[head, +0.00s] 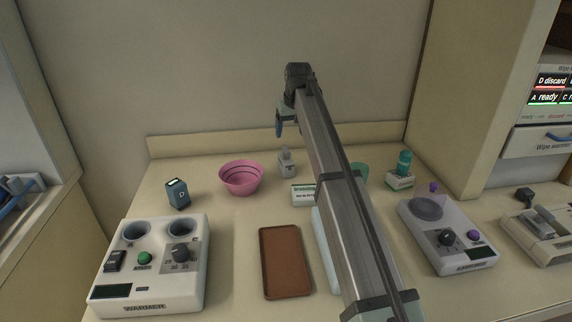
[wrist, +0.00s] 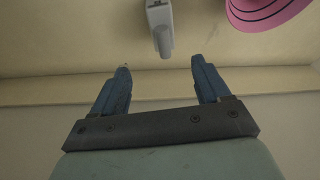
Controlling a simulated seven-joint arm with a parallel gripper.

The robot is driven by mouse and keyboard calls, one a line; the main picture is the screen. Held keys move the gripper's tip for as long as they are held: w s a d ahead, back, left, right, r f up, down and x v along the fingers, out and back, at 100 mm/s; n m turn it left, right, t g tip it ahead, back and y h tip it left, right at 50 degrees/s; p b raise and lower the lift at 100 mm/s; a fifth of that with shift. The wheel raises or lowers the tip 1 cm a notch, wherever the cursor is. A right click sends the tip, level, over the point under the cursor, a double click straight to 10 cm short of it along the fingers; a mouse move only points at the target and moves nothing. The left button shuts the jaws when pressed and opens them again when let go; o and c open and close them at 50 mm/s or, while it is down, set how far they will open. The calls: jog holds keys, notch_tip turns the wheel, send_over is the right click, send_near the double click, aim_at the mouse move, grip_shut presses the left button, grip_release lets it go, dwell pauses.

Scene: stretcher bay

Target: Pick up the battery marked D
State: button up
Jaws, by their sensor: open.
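The battery marked D (head: 178,194) is a dark blue block standing upright on the counter, left of the pink bowl, with a light top and a letter D on its face. It does not show in the wrist view. My gripper (head: 279,128) is above the back of the counter, well right of the battery and higher than it. In the wrist view my gripper (wrist: 160,68) has its two blue fingers apart with nothing between them.
A pink bowl (head: 241,178) stands between the battery and a grey dispenser (head: 287,163). A white warmer (head: 152,262) with two wells stands in front of the battery. A brown tray (head: 285,262) lies centre front. A screen (head: 552,81) reads "D discard" and "A ready".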

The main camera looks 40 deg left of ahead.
aim_at(286, 157)
jog(key=x, duration=0.9)
jog(key=s+x, duration=0.1)
jog(key=x, duration=0.4)
grip_shut()
dwell(0.7)
